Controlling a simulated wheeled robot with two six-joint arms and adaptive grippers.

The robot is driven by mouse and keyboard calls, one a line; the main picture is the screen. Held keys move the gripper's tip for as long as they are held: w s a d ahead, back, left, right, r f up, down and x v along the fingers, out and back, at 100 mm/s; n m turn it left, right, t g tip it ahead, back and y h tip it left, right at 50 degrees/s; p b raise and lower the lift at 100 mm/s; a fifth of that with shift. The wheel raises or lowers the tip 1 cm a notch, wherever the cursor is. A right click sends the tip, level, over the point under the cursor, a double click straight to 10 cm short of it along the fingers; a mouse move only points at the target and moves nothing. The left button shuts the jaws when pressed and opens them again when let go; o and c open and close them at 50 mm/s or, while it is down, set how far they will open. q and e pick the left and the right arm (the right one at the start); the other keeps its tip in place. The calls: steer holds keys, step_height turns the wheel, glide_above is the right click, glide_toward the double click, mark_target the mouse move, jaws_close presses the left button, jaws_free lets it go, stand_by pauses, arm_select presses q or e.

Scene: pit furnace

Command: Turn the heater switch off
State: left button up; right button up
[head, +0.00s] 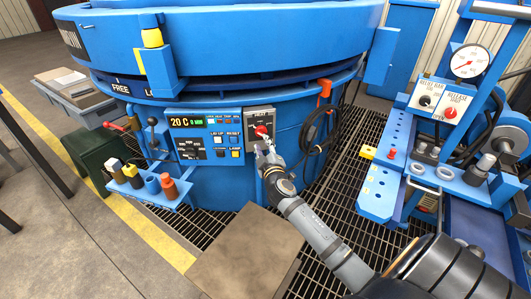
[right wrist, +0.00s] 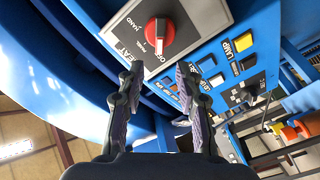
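The heater switch is a red rotary knob (head: 262,131) on a grey plate (head: 251,117) at the right end of the blue furnace's control panel. In the right wrist view the red knob (right wrist: 159,36) sits just beyond my fingertips, with a pale mark on its face. The plate carries lettering that reads HEAT, HAND and OFF; I cannot tell for sure which position the knob is set to. My right gripper (head: 265,149) is in front of the plate, just below the knob. Its fingers (right wrist: 158,72) are apart and empty, not around the knob. My left gripper is not in view.
The display (head: 186,121) reads 20 C beside small buttons. A black cable (head: 318,130) hangs right of the switch. A blue bench (head: 385,185) with a gauge (head: 470,61) stands at right.

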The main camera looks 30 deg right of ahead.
steer(key=v, duration=0.5)
steer(key=shift+s+a, duration=0.1)
steer(key=shift+s, duration=0.15)
